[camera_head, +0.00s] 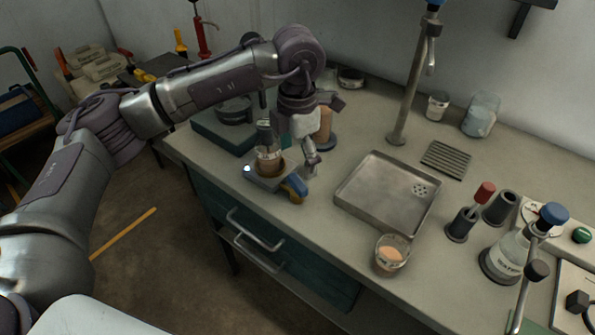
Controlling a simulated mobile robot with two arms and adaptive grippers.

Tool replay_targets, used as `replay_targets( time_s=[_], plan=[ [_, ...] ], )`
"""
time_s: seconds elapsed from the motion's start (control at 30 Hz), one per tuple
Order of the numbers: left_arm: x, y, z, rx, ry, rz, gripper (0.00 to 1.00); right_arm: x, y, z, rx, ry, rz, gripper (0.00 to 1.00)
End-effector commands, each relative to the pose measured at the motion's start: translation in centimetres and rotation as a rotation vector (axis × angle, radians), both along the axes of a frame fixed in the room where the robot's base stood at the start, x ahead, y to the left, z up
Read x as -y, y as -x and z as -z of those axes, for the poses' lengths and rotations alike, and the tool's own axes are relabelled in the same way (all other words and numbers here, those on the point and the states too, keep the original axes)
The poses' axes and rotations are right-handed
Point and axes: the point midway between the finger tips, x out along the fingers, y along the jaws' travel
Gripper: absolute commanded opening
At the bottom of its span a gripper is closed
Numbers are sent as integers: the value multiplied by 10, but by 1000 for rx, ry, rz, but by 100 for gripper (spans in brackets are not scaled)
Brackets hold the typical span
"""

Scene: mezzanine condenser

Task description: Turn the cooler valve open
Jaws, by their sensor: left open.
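I cannot tell for sure which part is the cooler valve. A blue-and-yellow handle (294,187) sticks out at the front right of a small grey unit (262,182) near the bench's front edge. A glass jar with brown contents (269,160) stands on that unit. My left gripper (291,148) is open, pointing down just above and behind the unit, close to the jar and apart from the handle. Its fingers partly hide the jar and a brown cylinder (325,130) behind. A blue knob (553,214) tops a fitting at the far right. My right gripper is not in view.
A shallow metal tray (357,200) lies mid-bench, with a glass of orange contents (391,255) in front. A tall metal post (405,95) rises behind it. A red-topped tool (470,210) and a labelled flask (506,258) stand right. Drawers with bar handles (255,228) front the bench.

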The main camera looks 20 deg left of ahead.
Motion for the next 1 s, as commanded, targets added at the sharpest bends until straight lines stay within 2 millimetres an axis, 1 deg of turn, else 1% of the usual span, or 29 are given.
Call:
replay_targets(
  time_s=[0.03, 0.1, 0.2, 0.3, 0.43, 0.9, 1.0],
  plan=[
    [1, -1, -12, 4, 2, 1, 88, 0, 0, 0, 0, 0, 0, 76],
    [1, -1, -24, 3, 1, 1, 88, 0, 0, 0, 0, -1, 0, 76],
    [1, 0, -39, 2, 1, 1, 88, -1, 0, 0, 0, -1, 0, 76],
    [1, 0, -48, 1, 1, 1, 88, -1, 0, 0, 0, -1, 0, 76],
    [0, 0, -52, -1, 0, 1, 88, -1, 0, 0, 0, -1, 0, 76],
    [0, 0, -52, -1, 1, 1, 88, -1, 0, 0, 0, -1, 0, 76],
    [0, 0, -52, -1, 1, 1, 88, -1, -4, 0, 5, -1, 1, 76]
  ],
)
